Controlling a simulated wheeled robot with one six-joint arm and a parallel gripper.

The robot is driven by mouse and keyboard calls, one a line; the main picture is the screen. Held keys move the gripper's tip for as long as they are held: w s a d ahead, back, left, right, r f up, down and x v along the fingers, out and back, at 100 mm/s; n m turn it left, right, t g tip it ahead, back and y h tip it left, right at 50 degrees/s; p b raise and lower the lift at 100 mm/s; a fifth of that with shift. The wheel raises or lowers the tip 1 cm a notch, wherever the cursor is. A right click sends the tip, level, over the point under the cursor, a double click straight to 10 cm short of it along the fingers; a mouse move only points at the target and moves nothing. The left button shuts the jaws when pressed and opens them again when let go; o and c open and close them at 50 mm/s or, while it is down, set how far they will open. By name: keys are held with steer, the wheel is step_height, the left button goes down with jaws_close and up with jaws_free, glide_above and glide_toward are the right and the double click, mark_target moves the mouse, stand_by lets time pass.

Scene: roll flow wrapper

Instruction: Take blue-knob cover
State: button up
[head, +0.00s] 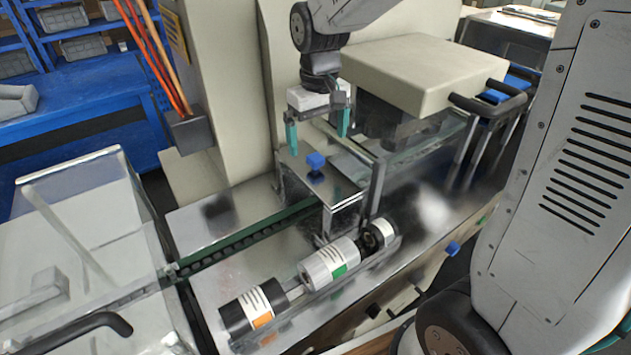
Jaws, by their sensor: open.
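The cover (338,190) is a shiny metal plate with a blue knob (315,161) on top, in the middle of the head view. It sits over the machine's metal bed, at the end of a dark conveyor chain. My gripper (318,144) points down above the cover. Its two teal fingers are apart, one on either side of the blue knob in the picture. The fingertips appear a little above the knob, and nothing shows between them. Whether the fingers touch the cover cannot be told.
Rolls with orange (253,307) and green (330,262) labels lie in front of the cover. A beige housing with a black handle (490,103) stands behind right. A clear guard (90,220) is at left. Another blue knob (453,248) is on the front edge.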

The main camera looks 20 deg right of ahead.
mark_target(315, 156)
steer(key=shift+w+a+f, duration=0.15)
steer(key=shift+w+f, duration=0.6)
steer(key=shift+f, duration=0.05)
step_height(315, 156, down, 8)
steer(key=shift+r, duration=0.3)
steer(key=c, duration=1.8)
